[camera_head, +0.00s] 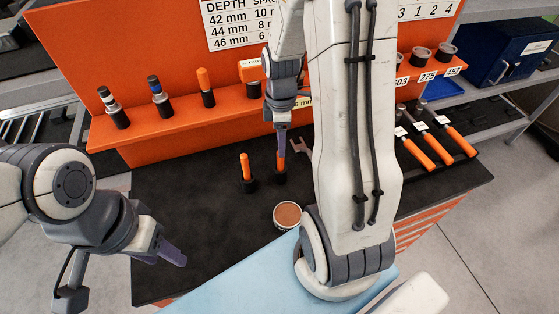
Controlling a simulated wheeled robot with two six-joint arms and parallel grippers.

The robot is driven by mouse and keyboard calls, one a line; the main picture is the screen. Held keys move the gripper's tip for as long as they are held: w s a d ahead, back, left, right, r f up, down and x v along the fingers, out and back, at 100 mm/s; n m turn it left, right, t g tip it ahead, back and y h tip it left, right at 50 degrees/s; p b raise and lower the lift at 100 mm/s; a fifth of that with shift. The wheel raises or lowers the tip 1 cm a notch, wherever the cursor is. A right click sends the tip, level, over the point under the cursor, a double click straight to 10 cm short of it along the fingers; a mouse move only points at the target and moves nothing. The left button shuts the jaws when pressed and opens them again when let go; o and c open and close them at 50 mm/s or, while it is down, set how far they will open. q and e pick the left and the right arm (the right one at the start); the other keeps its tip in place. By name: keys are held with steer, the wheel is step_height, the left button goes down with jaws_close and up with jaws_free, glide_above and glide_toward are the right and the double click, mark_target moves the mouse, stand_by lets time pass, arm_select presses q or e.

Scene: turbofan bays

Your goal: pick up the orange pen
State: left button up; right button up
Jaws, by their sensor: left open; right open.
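A slim orange pen-like piece (245,164) stands upright in a small black holder on the dark worktop. A second orange piece (281,160) stands in a similar black holder just to its right. I cannot tell which of them is the orange pen. My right gripper (282,152) points down at the second piece, its purple finger overlapping it in the picture; contact cannot be judged. My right arm hides part of the bench. My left gripper (172,255) is open and empty, low at the left, away from both pieces.
An orange rack (140,60) behind holds several upright tools, one with an orange top (204,84). A round tin (287,215) with a brown top stands in front. Orange-handled tools (435,145) lie at the right. Worktop left of the holders is clear.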

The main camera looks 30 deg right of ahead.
mark_target(280, 166)
steer(key=shift+f, duration=0.95)
steer(key=shift+f+p, duration=0.45)
steer(key=shift+f, duration=0.1)
step_height(280, 166, down, 3)
steer(key=shift+f+p, duration=0.15)
steer(key=shift+p, duration=0.45)
steer(key=shift+f, duration=0.5)
jaws_close()
